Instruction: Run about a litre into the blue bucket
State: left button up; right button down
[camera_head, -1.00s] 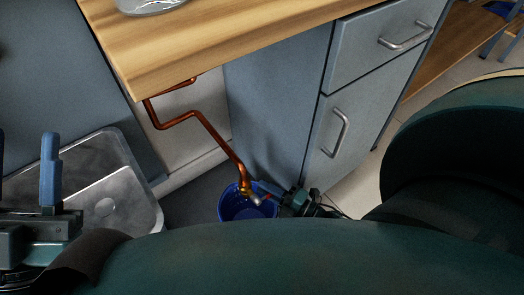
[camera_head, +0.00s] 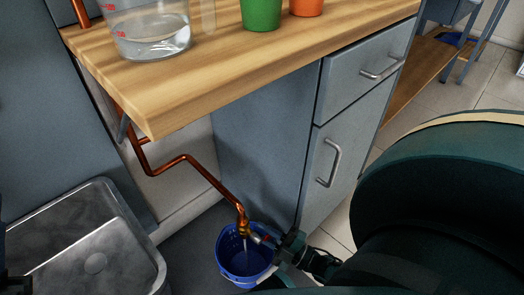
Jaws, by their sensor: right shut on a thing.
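The blue bucket (camera_head: 222,262) stands on the floor beneath the end of a copper pipe (camera_head: 178,160). A brass valve (camera_head: 243,226) is at the pipe's lower end, over the bucket. A thin pale stream of water (camera_head: 245,246) runs from it into the bucket. The water level inside is not clear. My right gripper (camera_head: 266,239) is at the valve beside the bucket's upper right rim, shut on what appears to be the valve's handle, which it mostly hides. Only a dark sliver of my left gripper (camera_head: 14,286) shows at the lower left edge; its jaws cannot be read.
A metal sink basin (camera_head: 140,262) is at the lower left. A wooden worktop (camera_head: 215,75) overhangs the pipe and carries a clear measuring jug (camera_head: 150,38), a green cup (camera_head: 261,12) and an orange cup (camera_head: 306,6). A grey cabinet (camera_head: 345,130) stands right of the bucket.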

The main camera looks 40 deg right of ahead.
dwell(0.4)
jog(key=c, duration=1.3)
grip_release()
jog(key=shift+c, duration=0.2)
jog(key=v, duration=1.3)
jog(key=shift+f, duration=0.1)
dwell(4.3)
